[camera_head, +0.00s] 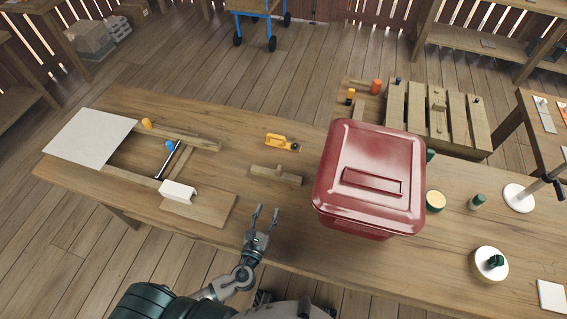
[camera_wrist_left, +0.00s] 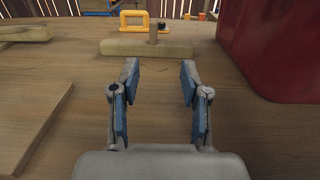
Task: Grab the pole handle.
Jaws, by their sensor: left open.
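A light wooden bar with a short upright peg, which looks like the pole handle (camera_head: 270,173), lies on the wooden table left of the red bin. In the left wrist view the bar (camera_wrist_left: 125,48) lies crosswise ahead, with its peg (camera_wrist_left: 153,32) standing up near the middle. My left gripper (camera_head: 266,210) is open and empty, on the near side of the bar and apart from it. In the left wrist view its two blue-padded fingers (camera_wrist_left: 160,75) point toward the bar, with bare table between them. My right gripper is not in view.
A large red lidded bin (camera_head: 345,208) stands close on the right and fills the upper right of the left wrist view (camera_wrist_left: 275,50). A yellow handled tool (camera_head: 275,140) lies behind the bar. A board with a white block (camera_head: 178,192) lies left.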

